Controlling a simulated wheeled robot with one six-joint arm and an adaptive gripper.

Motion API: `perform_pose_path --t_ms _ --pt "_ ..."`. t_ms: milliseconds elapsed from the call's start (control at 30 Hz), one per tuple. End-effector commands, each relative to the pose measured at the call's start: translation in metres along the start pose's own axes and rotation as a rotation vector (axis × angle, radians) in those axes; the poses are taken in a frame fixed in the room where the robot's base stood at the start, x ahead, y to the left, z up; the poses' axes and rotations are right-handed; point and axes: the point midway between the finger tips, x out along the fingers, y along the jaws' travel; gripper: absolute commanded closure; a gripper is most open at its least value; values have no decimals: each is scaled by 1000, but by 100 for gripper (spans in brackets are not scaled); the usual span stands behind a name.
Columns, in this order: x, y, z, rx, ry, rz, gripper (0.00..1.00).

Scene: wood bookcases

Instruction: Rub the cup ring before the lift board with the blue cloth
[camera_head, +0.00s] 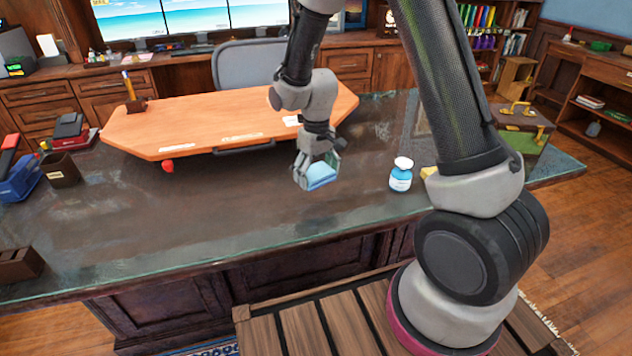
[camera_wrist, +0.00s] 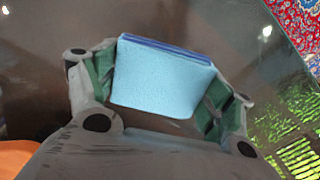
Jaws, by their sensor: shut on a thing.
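The blue cloth (camera_head: 321,176) is a light-blue folded pad between the fingers of my gripper (camera_head: 316,170). In the wrist view, the cloth (camera_wrist: 165,82) fills the space between the green-padded fingers of my gripper (camera_wrist: 163,90), with a darker blue edge on its far side. The lift board (camera_head: 215,115), an orange wooden board with a dark front handle, lies on the dark desk. My gripper is in front of its right part, low over the desk top. I cannot tell whether the cloth touches the desk. I cannot make out the cup ring in either view.
A blue-and-white bottle (camera_head: 401,175) stands right of my gripper, with a yellow thing (camera_head: 428,172) beside it. The desk top (camera_head: 220,215) is clear left of and before my gripper. A pen holder (camera_head: 60,170) and a blue tray (camera_head: 20,180) stand at the left.

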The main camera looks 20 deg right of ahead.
Motion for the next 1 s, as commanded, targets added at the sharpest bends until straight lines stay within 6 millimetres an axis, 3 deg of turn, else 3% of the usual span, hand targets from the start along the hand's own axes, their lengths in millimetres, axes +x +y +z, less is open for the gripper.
perform_pose_path --t_ms 267,800,867,1000 --pt "-20 2 -2 1 2 0 57" --pt "-20 3 -2 4 1 0 57" --pt "-17 10 -3 30 0 0 57" --pt "2 45 -5 174 -3 0 57"
